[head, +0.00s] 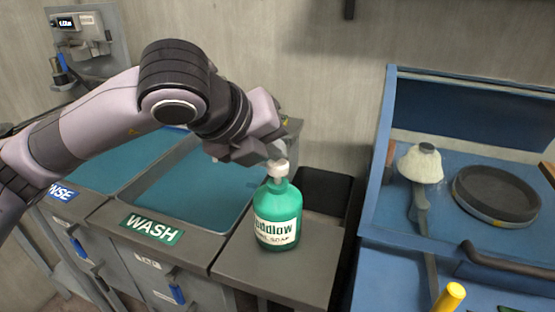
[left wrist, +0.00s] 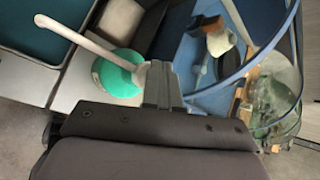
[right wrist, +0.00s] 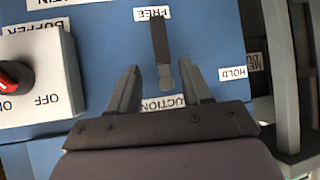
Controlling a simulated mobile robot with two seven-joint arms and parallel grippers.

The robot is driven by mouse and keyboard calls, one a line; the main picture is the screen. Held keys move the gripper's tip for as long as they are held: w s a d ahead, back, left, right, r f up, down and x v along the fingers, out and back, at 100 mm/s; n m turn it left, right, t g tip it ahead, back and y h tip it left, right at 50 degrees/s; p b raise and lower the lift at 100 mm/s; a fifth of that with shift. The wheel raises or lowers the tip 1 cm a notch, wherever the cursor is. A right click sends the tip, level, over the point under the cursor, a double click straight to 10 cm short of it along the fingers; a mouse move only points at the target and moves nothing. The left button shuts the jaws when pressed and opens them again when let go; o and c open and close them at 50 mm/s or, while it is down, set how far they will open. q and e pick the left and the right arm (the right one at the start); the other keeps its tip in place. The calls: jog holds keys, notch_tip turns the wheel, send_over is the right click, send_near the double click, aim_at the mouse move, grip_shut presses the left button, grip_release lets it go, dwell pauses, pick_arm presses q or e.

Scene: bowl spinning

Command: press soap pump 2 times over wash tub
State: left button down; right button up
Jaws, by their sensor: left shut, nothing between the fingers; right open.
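A green soap bottle (head: 279,217) with a white pump head (head: 278,170) stands upright on the grey ledge right of the wash tub (head: 190,200). The tub holds blue-green liquid and carries a WASH label (head: 152,229). My left gripper (head: 277,152) is shut and empty, just above the pump head. In the left wrist view the bottle (left wrist: 112,78) lies beside the shut fingers (left wrist: 158,68), and its long white nozzle (left wrist: 80,38) points away over the tub side. Contact with the pump cannot be told. My right gripper (right wrist: 158,70) is open, away from the bottle.
A rinse tub (head: 105,172) lies left of the wash tub. A dark bin (head: 322,190) is behind the bottle. A blue station (head: 460,230) with a round dark ring (head: 495,194) stands at right.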

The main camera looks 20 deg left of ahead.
pick_arm(q)
jog(key=shift+f+b, duration=0.5)
jog(key=shift+f, duration=0.05)
dwell(0.6)
jog(key=shift+r+p, duration=0.55)
jog(key=shift+r, duration=0.8)
jog(key=shift+r, duration=0.1)
jog(key=shift+r+p, duration=1.15)
jog(key=shift+r, duration=1.35)
notch_tip(320, 180, up, 4)
jog(key=m+p, duration=0.5)
jog(key=m, duration=1.4)
jog(key=shift+d+f+h, duration=0.1)
jog(key=shift+h, duration=0.3)
